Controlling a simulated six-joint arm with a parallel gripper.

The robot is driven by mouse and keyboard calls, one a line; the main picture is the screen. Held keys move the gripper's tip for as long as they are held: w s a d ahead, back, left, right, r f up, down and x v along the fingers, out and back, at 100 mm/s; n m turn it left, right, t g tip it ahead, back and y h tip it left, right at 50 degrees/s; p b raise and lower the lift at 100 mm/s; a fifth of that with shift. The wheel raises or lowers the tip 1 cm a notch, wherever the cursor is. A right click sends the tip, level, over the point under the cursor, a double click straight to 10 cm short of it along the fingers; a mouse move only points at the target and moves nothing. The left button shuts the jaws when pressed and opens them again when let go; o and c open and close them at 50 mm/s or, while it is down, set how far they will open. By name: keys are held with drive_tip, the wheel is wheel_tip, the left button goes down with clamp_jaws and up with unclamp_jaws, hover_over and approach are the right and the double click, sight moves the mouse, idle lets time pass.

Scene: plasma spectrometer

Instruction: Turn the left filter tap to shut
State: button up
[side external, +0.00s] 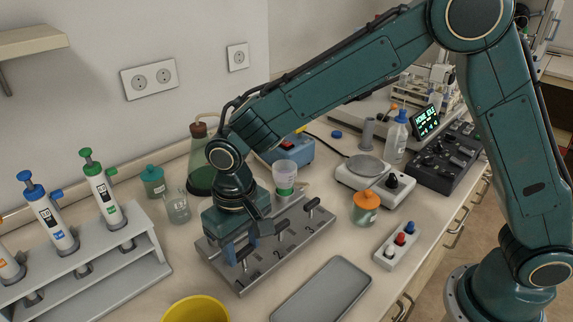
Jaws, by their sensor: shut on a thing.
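A grey metal filter manifold (308,238) lies on the bench in the middle of the side external view. It carries several small dark taps. My gripper (242,262) points down over its left end and is shut on the left filter tap, which is mostly hidden by the fingers and wrist. The tap's exact angle cannot be made out. Another tap with a dark handle (312,204) stands free at the right end of the manifold. A clear funnel cup (285,172) with a green band stands at the manifold's back edge.
A rack (140,262) with several pipettes stands left, a glass beaker (177,207) and a green flask (201,178) behind my gripper. In front are a grey tray (322,292) and a yellow bowl (195,310). An orange-lidded jar (366,207) and a balance (372,180) stand right.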

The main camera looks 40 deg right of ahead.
drive_tip(key=shift+m, duration=0.5)
drive_tip(key=o, duration=1)
drive_tip(key=shift+r, duration=0.1)
wheel_tip(320, 180, up, 14)
drive_tip(key=shift+f, duration=0.15)
idle(0.5)
wheel_tip(320, 180, up, 8)
hover_over(243, 251)
idle(1.1)
